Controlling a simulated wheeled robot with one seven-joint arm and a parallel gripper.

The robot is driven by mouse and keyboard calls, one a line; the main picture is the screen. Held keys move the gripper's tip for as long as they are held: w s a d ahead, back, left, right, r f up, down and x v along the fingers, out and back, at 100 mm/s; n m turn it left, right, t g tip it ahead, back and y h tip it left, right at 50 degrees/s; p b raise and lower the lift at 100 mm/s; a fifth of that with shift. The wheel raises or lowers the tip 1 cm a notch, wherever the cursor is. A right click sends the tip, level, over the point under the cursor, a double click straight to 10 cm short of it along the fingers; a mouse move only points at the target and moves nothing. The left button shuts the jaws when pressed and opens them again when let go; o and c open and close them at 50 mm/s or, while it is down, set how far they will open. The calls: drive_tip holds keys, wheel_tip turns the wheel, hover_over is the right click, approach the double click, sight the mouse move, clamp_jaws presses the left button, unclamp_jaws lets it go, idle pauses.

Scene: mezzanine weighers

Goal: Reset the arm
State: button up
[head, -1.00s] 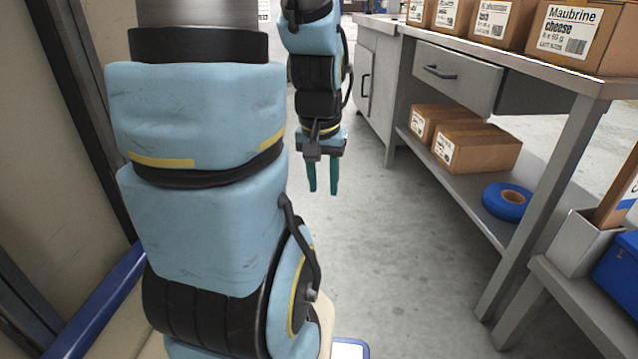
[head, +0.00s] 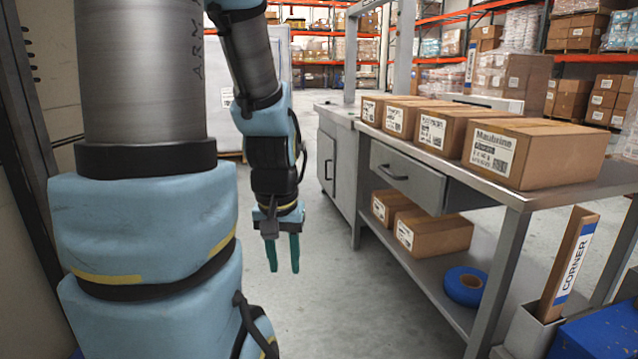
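My gripper (head: 283,254) hangs from my folded arm, left of the middle in the head view. Its two green fingers point down and stand apart with nothing between them. Grey floor shows behind and below it. My gripper is left of the grey workbench (head: 513,194) and apart from it.
Several cardboard boxes (head: 536,153) stand in a row on the bench top. Two boxes (head: 436,232) and a blue tape roll (head: 465,286) lie on the lower shelf. A cardboard strip marked CORNER (head: 567,264) stands at front right. Orange racks fill the back; floor left of the bench is clear.

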wheel_tip(320, 180, up, 26)
drive_tip(key=p, duration=2.3)
